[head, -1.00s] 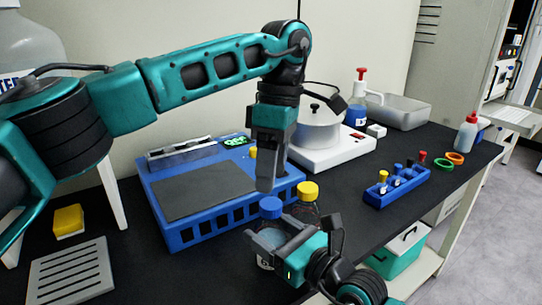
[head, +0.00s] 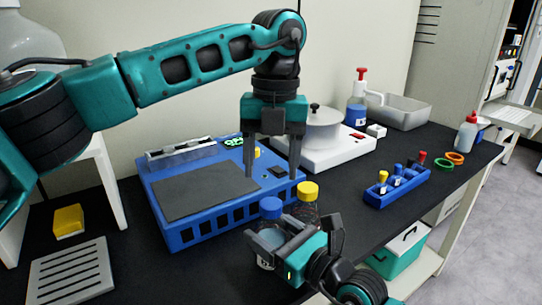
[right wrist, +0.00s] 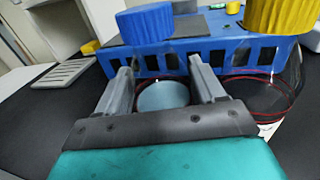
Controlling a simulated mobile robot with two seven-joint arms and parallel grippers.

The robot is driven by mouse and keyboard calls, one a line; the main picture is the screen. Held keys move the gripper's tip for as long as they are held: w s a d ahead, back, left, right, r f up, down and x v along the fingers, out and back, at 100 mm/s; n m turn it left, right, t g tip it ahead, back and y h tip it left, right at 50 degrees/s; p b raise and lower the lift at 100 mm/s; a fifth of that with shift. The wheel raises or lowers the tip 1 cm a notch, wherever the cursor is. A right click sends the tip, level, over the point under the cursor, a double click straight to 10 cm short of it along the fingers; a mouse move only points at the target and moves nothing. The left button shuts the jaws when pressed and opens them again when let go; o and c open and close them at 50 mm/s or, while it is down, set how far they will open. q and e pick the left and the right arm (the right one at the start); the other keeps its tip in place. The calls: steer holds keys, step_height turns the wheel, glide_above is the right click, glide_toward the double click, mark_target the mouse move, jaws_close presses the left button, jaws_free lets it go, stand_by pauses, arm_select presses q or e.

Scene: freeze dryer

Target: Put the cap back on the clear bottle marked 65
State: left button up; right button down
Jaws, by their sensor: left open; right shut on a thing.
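A clear bottle (head: 266,262) with a blue cap (head: 270,207) on its top stands at the front of the bench. The cap looks seated and level, but how tightly it sits cannot be told. My right gripper (head: 268,243) is shut around the bottle's body; in the right wrist view the bottle (right wrist: 163,97) is between the fingers, below the blue cap (right wrist: 145,22). My left gripper (head: 271,172) is open and empty above the blue cap, fingers pointing down. A second bottle with a yellow cap (head: 308,191) stands close on the right. The marking 65 is not legible.
A blue device (head: 205,228) with a grey top lies behind the bottles. A silver pot (head: 316,135) stands on a white hotplate behind. A blue rack (head: 378,199) with several coloured-top items is at right. A slotted grey plate (head: 72,275) lies at left.

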mark_target(271, 203)
arm_select(q)
steer(key=n, duration=0.5)
steer(key=shift+r+n, duration=0.2)
steer(key=shift+n, duration=0.1)
steer(key=n, duration=0.3)
steer(key=shift+r, duration=0.1)
steer(key=n, duration=0.3)
steer(key=shift+s+r+n, duration=0.1)
steer(key=shift+n, duration=0.2)
steer(key=n, duration=0.4)
steer(key=shift+r+t, duration=0.1)
steer(key=shift+t, duration=0.2)
steer(key=shift+f, duration=4.05)
